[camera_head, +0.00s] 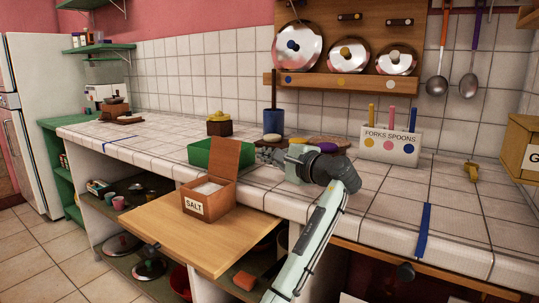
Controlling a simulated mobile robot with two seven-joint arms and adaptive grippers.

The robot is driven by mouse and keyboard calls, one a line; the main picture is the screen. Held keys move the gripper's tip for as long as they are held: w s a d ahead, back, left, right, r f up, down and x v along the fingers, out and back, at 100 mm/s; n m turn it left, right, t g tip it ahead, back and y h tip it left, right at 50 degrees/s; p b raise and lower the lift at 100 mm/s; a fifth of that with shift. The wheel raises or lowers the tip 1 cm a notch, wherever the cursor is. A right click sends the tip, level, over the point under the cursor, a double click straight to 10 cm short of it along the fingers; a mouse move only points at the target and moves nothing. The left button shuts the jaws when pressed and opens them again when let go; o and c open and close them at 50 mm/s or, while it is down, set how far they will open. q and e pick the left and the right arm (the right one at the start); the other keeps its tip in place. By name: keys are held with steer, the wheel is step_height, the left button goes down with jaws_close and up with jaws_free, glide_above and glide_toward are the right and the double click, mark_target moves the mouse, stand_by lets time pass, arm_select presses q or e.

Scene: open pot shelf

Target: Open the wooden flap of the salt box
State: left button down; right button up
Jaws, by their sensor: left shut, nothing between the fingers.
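The wooden salt box (207,207) sits on a pulled-out wooden board (235,247) in front of the tiled counter. Its front carries a SALT label. Its wooden flap (231,162) stands raised at the back right, and white salt (208,188) shows in the open top. My left gripper (265,155) is shut and empty, just right of the raised flap. I cannot tell whether its fingertips touch the flap. My right gripper is not in view.
A green box (200,153) stands behind the salt box. A blue holder (273,121) and the white FORKS SPOONS holder (390,145) stand farther back. Open shelves with pots lie below the counter. Tiles at the counter's left are mostly clear.

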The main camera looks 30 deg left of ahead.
mark_target(237, 146)
arm_select(q)
steer(key=x, duration=0.6)
steer(key=shift+r, duration=0.15)
steer(key=s, duration=0.1)
steer(key=s+p, duration=0.1)
steer(key=s, duration=0.1)
steer(key=shift+a+r, duration=0.15)
steer(key=shift+r, duration=0.25)
steer(key=shift+s, duration=0.4)
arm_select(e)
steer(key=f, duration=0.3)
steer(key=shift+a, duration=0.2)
arm_select(q)
steer(key=shift+s+r+n, duration=0.1)
steer(key=shift+s+n, duration=0.1)
steer(key=shift+n, duration=0.1)
steer(key=s+n+b, duration=0.1)
steer(key=s+r+n+y+b, duration=0.1)
steer(key=n, duration=0.1)
steer(key=shift+a+r+t, duration=0.1)
steer(key=shift+r+t, duration=0.1)
steer(key=shift+t, duration=0.2)
steer(key=shift+r, duration=0.15)
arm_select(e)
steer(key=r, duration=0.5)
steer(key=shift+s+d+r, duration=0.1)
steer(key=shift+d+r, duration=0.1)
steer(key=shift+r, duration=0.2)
